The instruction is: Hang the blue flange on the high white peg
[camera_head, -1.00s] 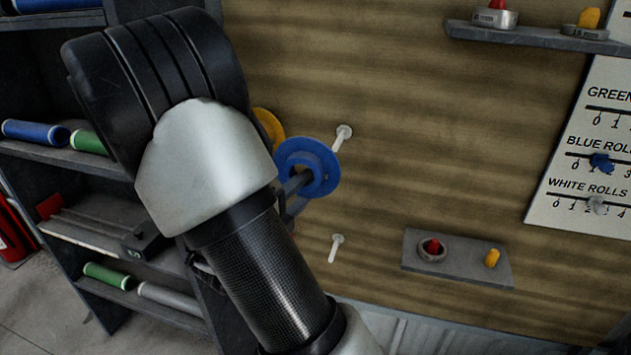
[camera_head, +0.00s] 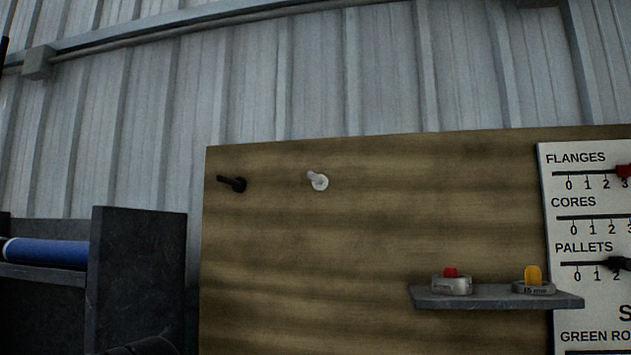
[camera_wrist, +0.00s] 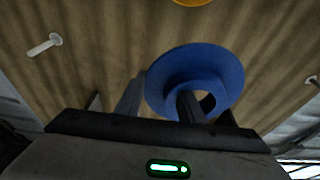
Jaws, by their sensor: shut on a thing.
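The blue flange (camera_wrist: 208,68) is a round disc with a hub and a centre hole, seen in the wrist view. My gripper (camera_wrist: 160,102) is shut on it, with one finger at the hub opening and the other beside the disc. The high white peg (camera_head: 318,181) sticks out near the top of the wooden board in the head view, empty. The gripper and flange are out of the head view.
A black peg (camera_head: 232,183) is left of the high white peg. A small grey shelf (camera_head: 495,300) with red and yellow items juts out lower right. A dark rack (camera_head: 137,270) stands at left. A yellow thing (camera_wrist: 193,1) shows at the wrist view's top edge.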

